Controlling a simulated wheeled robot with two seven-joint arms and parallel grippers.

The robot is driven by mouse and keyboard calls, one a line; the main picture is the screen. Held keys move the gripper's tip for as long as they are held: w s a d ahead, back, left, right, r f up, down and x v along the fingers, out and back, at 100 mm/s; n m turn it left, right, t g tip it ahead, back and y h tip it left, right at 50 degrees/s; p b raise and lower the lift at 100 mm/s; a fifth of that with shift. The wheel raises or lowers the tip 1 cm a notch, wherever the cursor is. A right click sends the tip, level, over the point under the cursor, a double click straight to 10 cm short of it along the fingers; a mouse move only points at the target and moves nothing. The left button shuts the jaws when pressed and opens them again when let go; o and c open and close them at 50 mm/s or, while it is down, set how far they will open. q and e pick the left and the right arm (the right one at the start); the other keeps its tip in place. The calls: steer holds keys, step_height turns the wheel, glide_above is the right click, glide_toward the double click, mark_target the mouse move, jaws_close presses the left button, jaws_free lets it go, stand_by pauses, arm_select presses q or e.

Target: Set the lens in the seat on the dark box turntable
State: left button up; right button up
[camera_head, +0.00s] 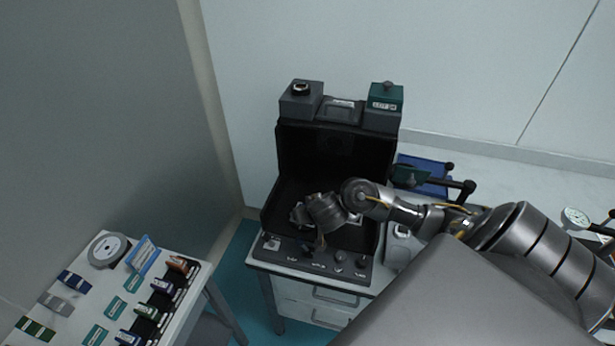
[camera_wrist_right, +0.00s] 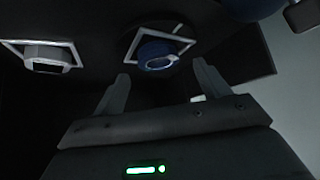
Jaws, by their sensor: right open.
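My right gripper (camera_head: 318,212) reaches from the right into the open dark box (camera_head: 279,209). In the right wrist view its two fingers (camera_wrist_right: 161,78) are apart, with nothing visible between them. Just beyond the fingertips is a blue round piece with a pale ring (camera_wrist_right: 158,61), inside a white square outline; it looks like the lens in a seat, though the dark picture leaves this unsure. To its left a grey round mount with a dark slot (camera_wrist_right: 47,66) sits in another white square outline. In the head view my gripper hides most of these pieces. My left gripper is not in view.
The box's front panel (camera_head: 300,258) carries several knobs. A grey unit (camera_head: 300,105) and a green unit (camera_head: 386,97) stand on top. A table at lower left holds a round dial (camera_head: 109,250) and several small coloured blocks. A blue tray (camera_head: 428,174) lies right of the box.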

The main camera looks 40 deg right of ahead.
arm_select(q)
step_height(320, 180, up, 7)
steer(key=p, duration=0.5)
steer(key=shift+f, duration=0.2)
arm_select(e)
steer(key=v, duration=0.8)
steer(key=shift+s+r, duration=0.25)
